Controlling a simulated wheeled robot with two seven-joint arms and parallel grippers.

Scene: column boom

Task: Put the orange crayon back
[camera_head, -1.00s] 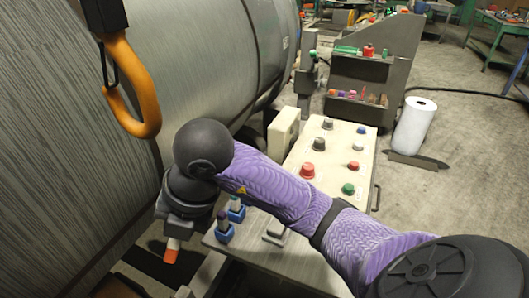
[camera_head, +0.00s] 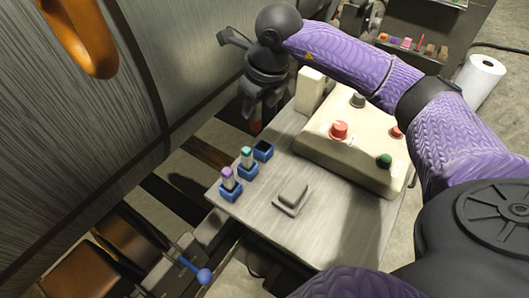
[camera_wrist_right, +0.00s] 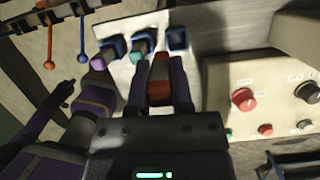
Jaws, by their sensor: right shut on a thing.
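My right gripper (camera_head: 256,112) is shut on the orange crayon (camera_head: 256,127), which points downward. In the head view they are just beyond the empty blue holder (camera_head: 263,150), near the desk's left edge. In the right wrist view the crayon (camera_wrist_right: 158,90) is between the fingers, and the empty holder (camera_wrist_right: 177,38) lies above it in the picture, apart from it. The teal crayon (camera_head: 246,153) and the purple crayon (camera_head: 227,174) stand upright in the other two blue holders. The crayon's upper part is hidden by the gripper.
The grey desk (camera_head: 330,215) carries a square grey button block (camera_head: 291,196) and a cream control panel (camera_head: 350,150) with red, green and grey knobs. A large metal cylinder (camera_head: 150,70) stands at the left. A blue-knobbed lever (camera_head: 203,275) is at the front. A white roll (camera_head: 482,78) stands at the right.

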